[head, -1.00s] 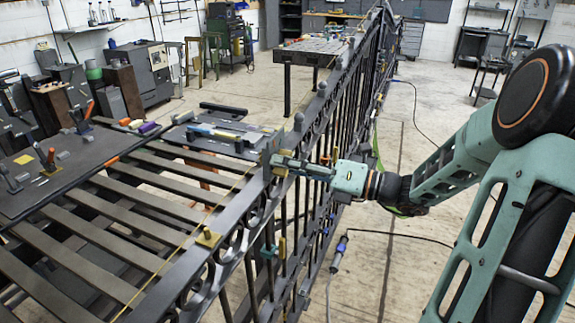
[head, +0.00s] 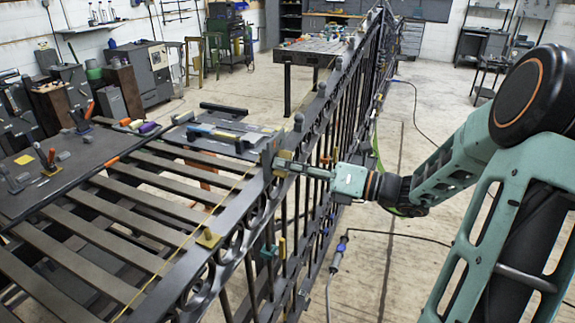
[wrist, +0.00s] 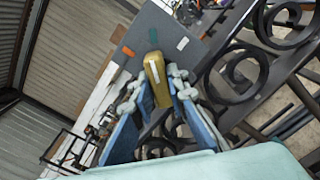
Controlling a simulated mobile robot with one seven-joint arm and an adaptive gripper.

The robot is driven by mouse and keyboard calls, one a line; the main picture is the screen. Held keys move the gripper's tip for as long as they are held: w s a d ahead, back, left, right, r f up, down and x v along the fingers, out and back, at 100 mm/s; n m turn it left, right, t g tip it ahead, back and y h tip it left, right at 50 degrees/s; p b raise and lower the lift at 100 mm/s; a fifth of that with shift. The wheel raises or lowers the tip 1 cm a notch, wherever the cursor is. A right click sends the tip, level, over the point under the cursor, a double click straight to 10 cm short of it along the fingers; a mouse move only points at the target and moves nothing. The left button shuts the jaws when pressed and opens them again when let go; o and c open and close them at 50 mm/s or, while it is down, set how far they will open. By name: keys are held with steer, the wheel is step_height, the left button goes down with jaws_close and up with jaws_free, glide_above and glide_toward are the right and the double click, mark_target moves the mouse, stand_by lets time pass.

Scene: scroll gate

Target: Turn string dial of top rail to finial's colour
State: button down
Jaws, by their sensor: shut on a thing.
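The dial is a grey plate (wrist: 165,22) with an orange mark (wrist: 128,51), a teal mark (wrist: 153,35) and a white mark (wrist: 182,43). Its yellow knob (wrist: 157,82) carries a white line, and its upper end points roughly towards the teal mark. My gripper (wrist: 158,92) is shut on the knob, one finger on each side. In the head view my gripper (head: 300,168) reaches in from the right to the plate (head: 268,155) on the gate's top rail (head: 228,217). A small grey finial (head: 298,122) stands just beyond; its exact colour is hard to tell.
A yellow string (head: 170,258) runs along the gate beside a yellow block (head: 208,238). A bench with tools (head: 60,165) stands at left. Smaller fittings (head: 268,251) sit on the bars below. Floor right of the gate is mostly clear, with a cable (head: 385,232).

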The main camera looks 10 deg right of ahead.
steer(key=n, duration=0.4)
steer(key=shift+n+b, duration=0.65)
steer(key=shift+n, duration=1.25)
steer(key=c, duration=1.9)
jaws_free()
steer(key=shift+d, duration=0.1)
steer(key=v, duration=1.2)
steer(key=shift+w, duration=0.1)
